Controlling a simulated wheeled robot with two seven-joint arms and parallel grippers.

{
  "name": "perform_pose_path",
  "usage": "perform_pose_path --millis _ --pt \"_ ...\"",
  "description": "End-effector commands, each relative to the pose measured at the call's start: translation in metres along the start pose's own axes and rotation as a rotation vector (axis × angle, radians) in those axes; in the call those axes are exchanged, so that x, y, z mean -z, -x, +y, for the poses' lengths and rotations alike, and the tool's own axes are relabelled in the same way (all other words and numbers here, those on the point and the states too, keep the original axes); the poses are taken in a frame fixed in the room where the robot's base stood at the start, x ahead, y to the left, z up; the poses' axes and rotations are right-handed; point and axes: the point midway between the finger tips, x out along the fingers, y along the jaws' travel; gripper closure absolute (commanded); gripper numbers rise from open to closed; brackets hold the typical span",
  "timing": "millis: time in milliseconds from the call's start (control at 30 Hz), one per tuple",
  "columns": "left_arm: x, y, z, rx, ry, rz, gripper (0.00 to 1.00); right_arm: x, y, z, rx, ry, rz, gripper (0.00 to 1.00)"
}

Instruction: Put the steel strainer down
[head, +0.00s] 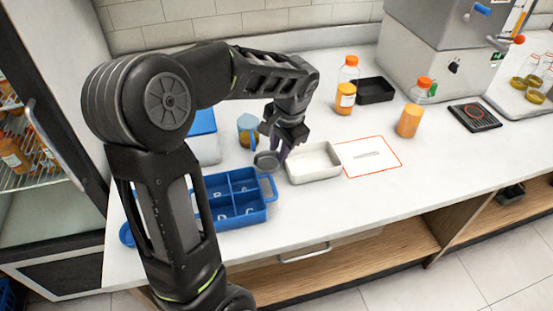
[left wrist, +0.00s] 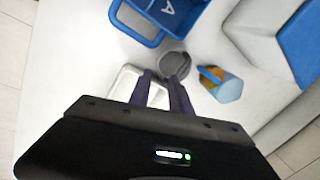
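The steel strainer (head: 266,160), a small round grey bowl, shows at the fingertips of my left gripper (head: 282,152) in the head view. It is between the blue compartment box and the white tray. In the left wrist view the strainer (left wrist: 174,62) lies just beyond the two dark purple fingers (left wrist: 161,77), and one fingertip overlaps its edge. A gap shows between the fingers. I cannot tell whether they grip part of the strainer, or whether it touches the counter. My right gripper is out of view.
The white tray (head: 290,178) and a red-outlined sheet (head: 388,151) lie to the right. The blue compartment box (head: 244,211) is at front left. A jug with orange contents (head: 247,124) stands behind. Two orange-capped bottles (head: 345,98) (head: 407,122) stand farther right. The front right counter is clear.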

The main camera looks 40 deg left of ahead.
Motion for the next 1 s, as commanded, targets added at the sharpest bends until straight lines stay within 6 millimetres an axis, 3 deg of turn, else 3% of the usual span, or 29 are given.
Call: perform_pose_path --millis 100,267,867,1000 --pt "0.001 0.02 0.0 0.0 0.001 0.003 0.76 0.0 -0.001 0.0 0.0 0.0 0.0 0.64" --pt "0.0 0.033 0.0 0.0 0.0 0.001 0.76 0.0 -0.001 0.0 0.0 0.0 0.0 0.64" --pt "0.0 0.035 0.0 -0.001 0.0 -0.001 0.76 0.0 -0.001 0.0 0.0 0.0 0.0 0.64" --pt "0.003 0.034 0.004 0.0 -0.009 0.004 0.64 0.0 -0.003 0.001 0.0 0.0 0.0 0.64"
